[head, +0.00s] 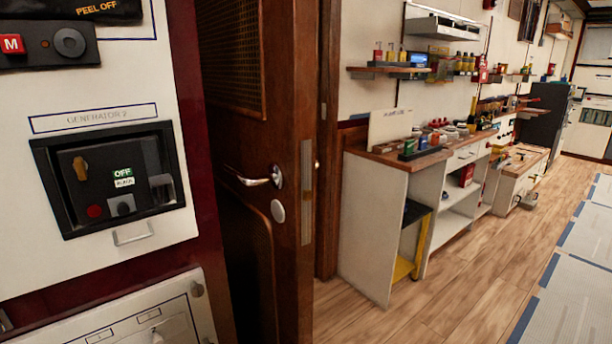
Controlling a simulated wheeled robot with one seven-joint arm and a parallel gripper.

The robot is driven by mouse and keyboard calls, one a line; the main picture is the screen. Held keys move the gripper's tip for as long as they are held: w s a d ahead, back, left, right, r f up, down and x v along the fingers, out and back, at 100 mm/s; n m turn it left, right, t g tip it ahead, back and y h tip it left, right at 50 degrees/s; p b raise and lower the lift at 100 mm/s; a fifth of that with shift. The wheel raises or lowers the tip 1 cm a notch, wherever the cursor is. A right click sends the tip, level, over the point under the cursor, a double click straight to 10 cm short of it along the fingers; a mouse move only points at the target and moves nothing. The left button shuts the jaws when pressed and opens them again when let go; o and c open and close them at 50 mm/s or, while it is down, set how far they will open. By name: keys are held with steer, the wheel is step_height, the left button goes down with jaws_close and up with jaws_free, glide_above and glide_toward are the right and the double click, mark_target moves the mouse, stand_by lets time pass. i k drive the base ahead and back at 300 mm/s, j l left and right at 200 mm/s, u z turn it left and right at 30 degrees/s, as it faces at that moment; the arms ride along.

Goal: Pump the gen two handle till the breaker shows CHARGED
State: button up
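The Generator 2 breaker (112,180) sits in a black frame on the white panel at the left of the head view, under a label reading GENERATOR 2 (95,117). Its green flag (122,173) reads OFF. A small white flag (124,183) below it is too blurred to read surely. A yellow-orange knob or lever (80,168) is at its upper left, and a red button (94,211) and a dark button (122,205) are below. A grey part, perhaps the handle (161,181), is at its right side. My gripper is not in view.
A metal pull (133,234) sticks out below the breaker. A dark wooden door (255,180) with a lever handle (262,179) stands right of the panel. A workbench (385,190) with shelves is farther right. Bare wood floor (470,270) lies in front of it.

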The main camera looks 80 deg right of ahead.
mark_target(159, 182)
steer(key=i+z, duration=0.15)
steer(key=z, duration=0.25)
steer(key=i+j+z, duration=0.1)
steer(key=z, duration=0.35)
steer(key=i+j+z, duration=0.1)
steer(key=z, duration=0.3)
steer(key=i+j+z, duration=0.1)
steer(key=j+z, duration=0.15)
steer(key=z, duration=0.2)
steer(key=j, duration=0.25)
steer(key=i+j, duration=0.15)
